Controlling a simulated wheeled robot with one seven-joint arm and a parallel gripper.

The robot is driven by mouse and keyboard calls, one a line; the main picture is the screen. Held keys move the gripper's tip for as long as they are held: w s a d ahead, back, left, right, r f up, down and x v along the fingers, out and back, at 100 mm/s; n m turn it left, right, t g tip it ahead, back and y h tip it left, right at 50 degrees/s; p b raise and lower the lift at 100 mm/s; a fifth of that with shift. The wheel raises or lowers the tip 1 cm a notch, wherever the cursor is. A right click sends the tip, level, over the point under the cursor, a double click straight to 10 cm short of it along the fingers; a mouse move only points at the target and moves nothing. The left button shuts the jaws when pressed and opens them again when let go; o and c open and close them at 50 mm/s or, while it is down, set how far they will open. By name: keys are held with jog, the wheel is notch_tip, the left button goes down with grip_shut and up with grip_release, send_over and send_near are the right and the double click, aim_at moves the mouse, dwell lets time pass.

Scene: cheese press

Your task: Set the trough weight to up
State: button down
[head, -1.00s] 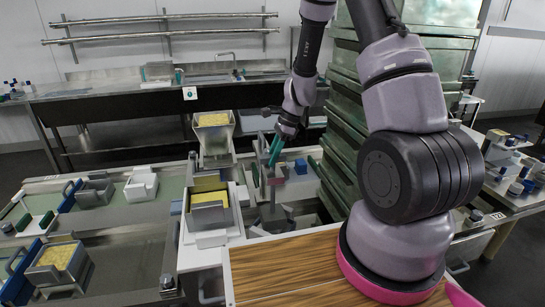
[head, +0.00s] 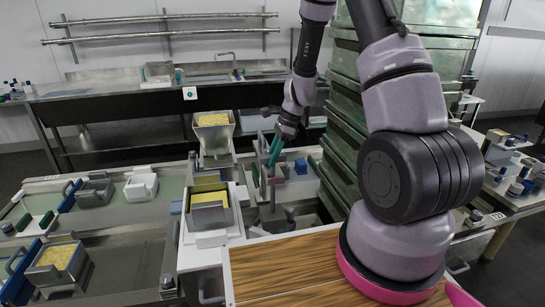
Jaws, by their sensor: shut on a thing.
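My gripper (head: 273,158), with teal fingers, hangs at the end of my arm over the grey press frame right of the centre. It is shut on a slim upright grey part of that frame, which I take to be the trough weight (head: 271,190); the fingers partly hide it. A grey base with angled blocks (head: 273,220) stands under it in the trough. Left of it, a grey metal box with yellow cheese (head: 209,208) sits on a white stand. I cannot tell the weight's exact height from this view.
A hopper of yellow curd (head: 212,130) stands behind. A blue block (head: 301,166) lies right of my gripper, near tall stacked green crates (head: 345,130). White and grey moulds (head: 141,184) sit on the left bench. A wooden board (head: 285,270) lies in front.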

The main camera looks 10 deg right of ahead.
dwell(0.3)
notch_tip(320, 180, up, 13)
jog(key=shift+r, duration=0.15)
jog(key=shift+w, duration=0.1)
jog(key=c, duration=0.6)
grip_release()
jog(key=shift+c, duration=0.2)
jog(key=v, duration=1)
jog(key=shift+d+r, duration=0.2)
jog(key=shift+r, duration=0.05)
